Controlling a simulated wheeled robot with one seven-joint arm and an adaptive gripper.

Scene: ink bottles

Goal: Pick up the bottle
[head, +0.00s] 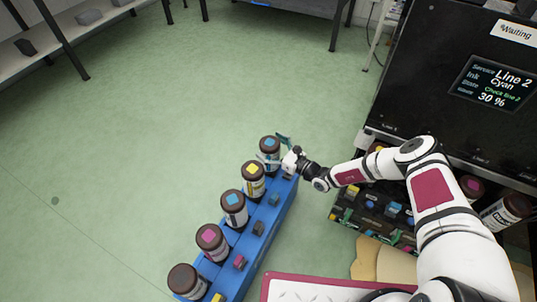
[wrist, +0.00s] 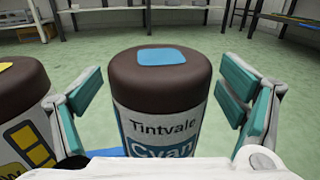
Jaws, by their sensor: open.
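A row of ink bottles with dark brown caps stands upright on a long blue rack (head: 268,225) in the head view. The farthest one, a cyan bottle (head: 269,155) with a blue square on its cap, is at the rack's far end. My gripper (head: 276,147) is at this bottle from the right. In the wrist view the cyan bottle (wrist: 160,95), labelled "Tintvale Cyan", stands upright between the two open teal-padded fingers of my gripper (wrist: 160,110). Gaps show between the fingers and the bottle. The bottle's lower part is hidden by the gripper body.
A yellow-marked bottle (wrist: 22,120) stands close to the left finger; it also shows in the head view (head: 253,180). A dark machine (head: 450,80) with a "Line 2 Cyan" screen stands at right. A red-edged white tray (head: 310,290) lies at the front. Green floor (head: 200,90) is clear beyond.

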